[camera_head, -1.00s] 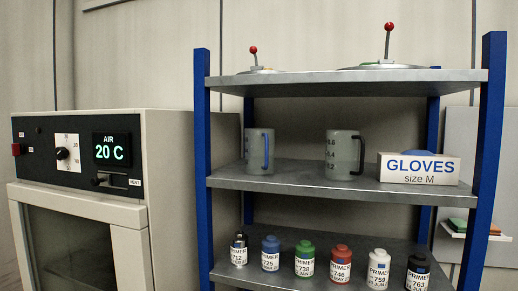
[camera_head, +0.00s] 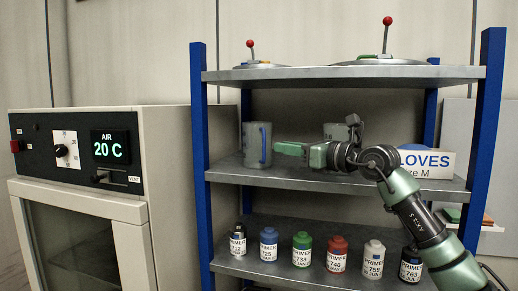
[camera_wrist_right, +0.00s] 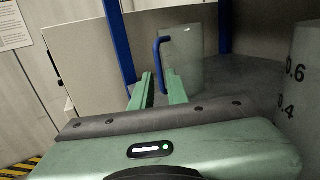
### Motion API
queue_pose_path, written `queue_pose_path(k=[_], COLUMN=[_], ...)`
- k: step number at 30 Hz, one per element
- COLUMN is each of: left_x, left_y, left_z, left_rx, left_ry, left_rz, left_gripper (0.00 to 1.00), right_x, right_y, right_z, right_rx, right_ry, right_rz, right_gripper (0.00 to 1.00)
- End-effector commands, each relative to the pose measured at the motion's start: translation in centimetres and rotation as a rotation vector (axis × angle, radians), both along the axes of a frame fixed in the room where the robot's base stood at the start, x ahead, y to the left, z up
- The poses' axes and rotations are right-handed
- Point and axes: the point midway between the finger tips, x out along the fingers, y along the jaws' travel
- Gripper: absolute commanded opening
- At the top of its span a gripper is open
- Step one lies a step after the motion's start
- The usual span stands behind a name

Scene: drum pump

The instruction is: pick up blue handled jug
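The blue-handled jug (camera_head: 254,147) stands upright on the left of the middle shelf, a translucent grey cup with its blue handle on the right side. In the right wrist view the jug (camera_wrist_right: 186,48) is straight ahead, its blue handle (camera_wrist_right: 157,62) toward my fingers. My right gripper (camera_head: 292,149) points left at the handle from the right. Its two green fingers (camera_wrist_right: 158,88) are apart with a gap between them, and the handle appears beyond or near the fingertips; I cannot tell if it is between them. My left gripper is not in view.
A second jug (camera_head: 335,131) stands behind my right gripper and shows large at the right wrist view's edge (camera_wrist_right: 302,85). A gloves box (camera_head: 432,164) is at the shelf's right. Several primer bottles stand below. Blue posts (camera_head: 199,150) bound the shelf beside an oven (camera_head: 85,200).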

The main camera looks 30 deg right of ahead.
Motion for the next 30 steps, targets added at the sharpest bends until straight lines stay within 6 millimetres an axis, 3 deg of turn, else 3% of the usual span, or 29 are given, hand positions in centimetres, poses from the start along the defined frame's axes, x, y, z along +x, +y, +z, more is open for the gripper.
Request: queue_pose_path(k=[18, 26, 28, 30], left_x=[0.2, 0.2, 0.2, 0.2], left_y=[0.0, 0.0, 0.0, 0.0], left_z=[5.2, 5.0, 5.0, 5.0], left_rx=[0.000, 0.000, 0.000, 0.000], left_ry=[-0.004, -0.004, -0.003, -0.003], left_rz=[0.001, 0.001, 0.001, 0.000], left_gripper=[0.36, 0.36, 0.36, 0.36], right_x=[7.0, 7.2, 7.2, 7.2], right_y=[1.9, 1.9, 1.9, 1.9], right_z=[0.3, -0.1, -0.1, -0.1], right_rx=[-0.001, -0.003, -0.003, -0.003], right_ry=[0.005, 0.004, 0.004, 0.004], right_rz=[-0.003, -0.003, -0.003, -0.003], right_gripper=[0.15, 0.15, 0.01, 0.00])
